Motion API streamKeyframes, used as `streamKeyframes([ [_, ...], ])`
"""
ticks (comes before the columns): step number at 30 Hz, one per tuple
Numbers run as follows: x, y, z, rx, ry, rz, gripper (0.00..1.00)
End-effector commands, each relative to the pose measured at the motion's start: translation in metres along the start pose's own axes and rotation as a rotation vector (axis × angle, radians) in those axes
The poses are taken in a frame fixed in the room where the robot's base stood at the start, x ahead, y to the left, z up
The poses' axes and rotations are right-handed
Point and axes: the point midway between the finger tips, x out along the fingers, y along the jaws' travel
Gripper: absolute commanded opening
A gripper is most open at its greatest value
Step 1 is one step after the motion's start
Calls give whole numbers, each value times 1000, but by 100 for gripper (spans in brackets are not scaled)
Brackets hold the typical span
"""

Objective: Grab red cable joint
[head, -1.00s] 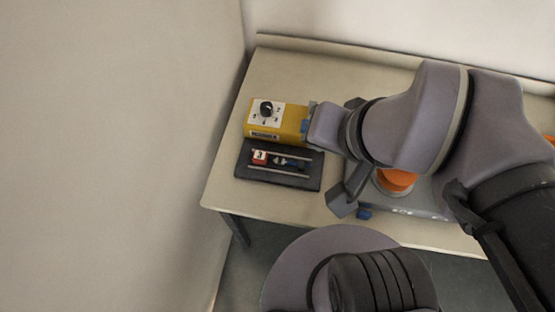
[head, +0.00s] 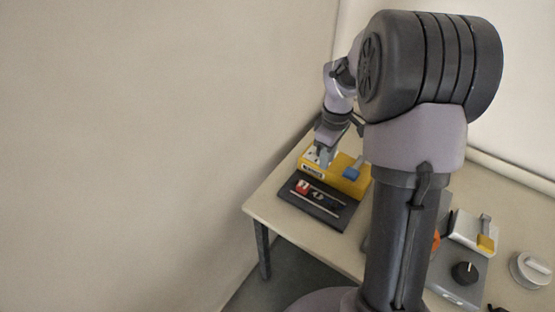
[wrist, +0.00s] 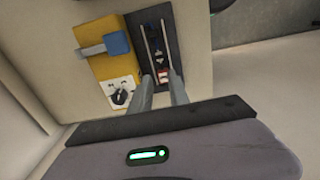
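The red cable joint (head: 302,187), a small red and white block, sits at the left end of the black tray (head: 334,221), between two pale rails. In the wrist view the red joint (wrist: 164,77) shows at the near end of the tray (wrist: 172,20), framed between my fingertips. My gripper (wrist: 161,82) is open, with a clear gap and nothing held. In the head view my gripper (head: 325,156) points down over the yellow box, up and behind the joint. It looks apart from the joint; the exact height is hard to tell.
A yellow box (head: 349,184) with a dial (wrist: 119,97) and a blue lever (wrist: 117,43) stands right beside the tray. A grey device (head: 466,275) with a black knob and a round white item (head: 532,269) lie right. The table's front left corner (head: 257,209) is bare.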

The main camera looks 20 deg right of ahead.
Motion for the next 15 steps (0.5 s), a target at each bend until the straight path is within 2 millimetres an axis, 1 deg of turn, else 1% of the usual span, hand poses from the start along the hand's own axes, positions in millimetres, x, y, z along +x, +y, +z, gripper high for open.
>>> streamKeyframes([
  [1,12,2,1,-7,-5,-5,22],
  [2,19,2,1,-10,-6,-6,22],
  [6,65,0,1,-11,-7,-7,22],
  [9,94,0,1,-10,-5,-7,22],
  [12,114,0,1,-9,-5,-5,22],
  [15,124,0,0,-8,-4,-5,22],
])
